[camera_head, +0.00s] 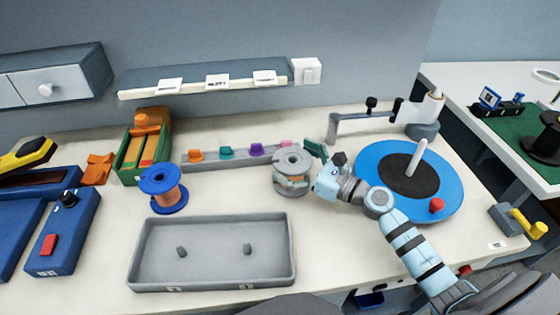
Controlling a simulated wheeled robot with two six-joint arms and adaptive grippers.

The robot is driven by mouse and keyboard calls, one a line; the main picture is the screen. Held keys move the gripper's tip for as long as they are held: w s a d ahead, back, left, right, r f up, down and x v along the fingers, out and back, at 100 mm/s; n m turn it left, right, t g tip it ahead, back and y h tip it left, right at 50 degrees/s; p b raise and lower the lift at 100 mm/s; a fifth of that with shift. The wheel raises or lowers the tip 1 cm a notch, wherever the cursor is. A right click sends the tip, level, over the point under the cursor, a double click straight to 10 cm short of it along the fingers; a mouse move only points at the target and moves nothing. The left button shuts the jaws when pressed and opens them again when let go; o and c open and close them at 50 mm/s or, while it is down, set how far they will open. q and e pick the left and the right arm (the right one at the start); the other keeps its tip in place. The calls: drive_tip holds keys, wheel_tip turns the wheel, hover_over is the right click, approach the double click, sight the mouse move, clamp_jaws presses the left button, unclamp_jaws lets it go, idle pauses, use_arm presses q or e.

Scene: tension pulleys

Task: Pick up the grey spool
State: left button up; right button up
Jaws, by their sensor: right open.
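The grey spool (292,161) stands upright on the table right of the middle, with a copper-coloured winding partly showing below its grey top flange. My right gripper (312,172) is at the spool's right side, its fingers close around or beside it. The gripper is open. Whether the fingers touch the spool cannot be told, as the gripper body hides part of them. A blue spool (163,189) with copper-coloured winding stands farther left. My left gripper is not in view.
A grey tray (142,246) with two pegs lies in front. A rail with coloured clips (226,158) runs behind the spool. A blue turntable disc (443,185) with a white post is at the right. A blue box with a red button (67,243) stands left.

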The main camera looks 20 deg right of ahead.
drive_tip(key=shift+w+f, duration=0.25)
drive_tip(key=shift+w, duration=0.15)
drive_tip(key=shift+f, duration=0.1)
drive_tip(key=shift+s, duration=0.15)
drive_tip(key=c, duration=0.3)
drive_tip(key=shift+s+r, duration=0.3)
drive_tip(key=c, duration=0.7)
drive_tip(key=shift+w, duration=0.2)
drive_tip(key=c, duration=0.8)
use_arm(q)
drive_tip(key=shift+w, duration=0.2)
